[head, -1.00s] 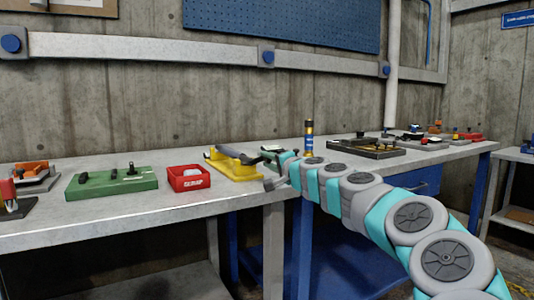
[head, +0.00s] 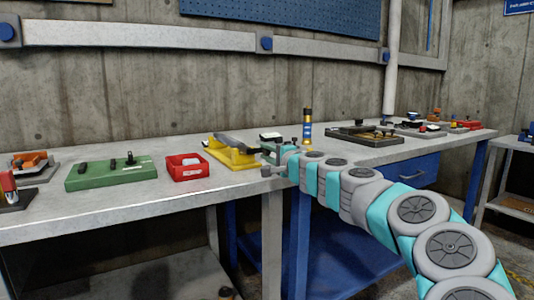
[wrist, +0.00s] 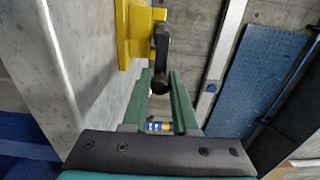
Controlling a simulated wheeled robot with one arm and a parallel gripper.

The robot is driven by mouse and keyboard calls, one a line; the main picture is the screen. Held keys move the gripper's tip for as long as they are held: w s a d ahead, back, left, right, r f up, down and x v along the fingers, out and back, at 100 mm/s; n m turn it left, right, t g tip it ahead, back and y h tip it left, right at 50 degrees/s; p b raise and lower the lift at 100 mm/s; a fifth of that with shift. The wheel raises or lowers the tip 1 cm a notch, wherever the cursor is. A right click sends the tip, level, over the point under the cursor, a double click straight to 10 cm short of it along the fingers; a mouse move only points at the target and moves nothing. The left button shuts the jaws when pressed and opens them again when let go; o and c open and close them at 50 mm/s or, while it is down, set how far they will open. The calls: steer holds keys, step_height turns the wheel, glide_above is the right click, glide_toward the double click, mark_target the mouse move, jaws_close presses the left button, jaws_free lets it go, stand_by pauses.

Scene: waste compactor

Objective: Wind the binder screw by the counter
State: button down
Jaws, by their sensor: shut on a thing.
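A yellow stand (head: 236,159) with a dark bar across its top sits at the middle of the bench; I take it for the binder screw. In the wrist view, part of its yellow body (wrist: 127,35) shows at the top, with a dark crank (wrist: 161,42) on it. My gripper (head: 272,159) is at the stand's right end. In the wrist view, my green fingers (wrist: 160,82) stand either side of the crank's end, shut on it. A small dark box with a pale top (head: 271,136) is just behind; whether it is the counter is unclear.
A red bin (head: 188,174) and a green block (head: 110,178) stand to the left on the bench (head: 130,209). A dark tray (head: 364,141) lies to the right.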

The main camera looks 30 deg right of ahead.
steer(key=c, duration=0.7)
jaws_free()
steer(key=shift+s+d+b, duration=0.15)
steer(key=shift+s+b, duration=0.2)
steer(key=shift+s, duration=3.55)
